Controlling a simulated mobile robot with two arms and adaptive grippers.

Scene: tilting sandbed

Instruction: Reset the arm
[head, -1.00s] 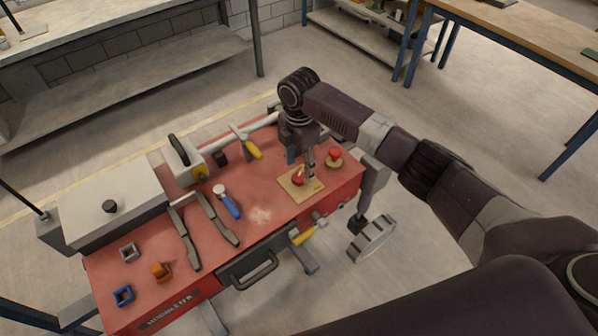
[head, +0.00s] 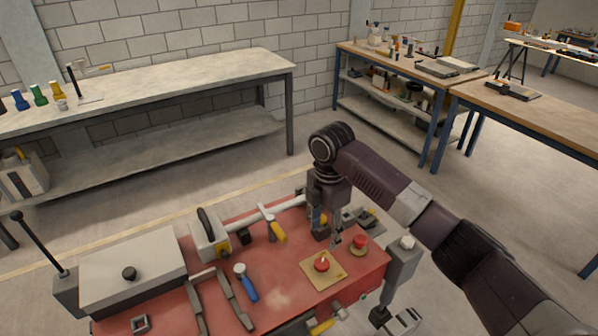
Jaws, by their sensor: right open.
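My right arm comes in from the right and bends down over the red workbench (head: 265,272). My right gripper (head: 328,240) points down above the bench's right part and is open and empty. Just below it lies a tan square plate (head: 312,270) with a red knob (head: 321,264) on it. A second red knob (head: 360,242) on a round base stands to its right. I cannot tell whether the fingertips touch anything. My left gripper is out of the picture.
A blue-handled tool (head: 247,284), a yellow-handled tool (head: 278,232) and dark metal bars lie on the bench. A grey box (head: 135,270) with a black knob stands at left. A long pale table (head: 180,85) and wooden tables (head: 530,105) stand behind. Floor between them is clear.

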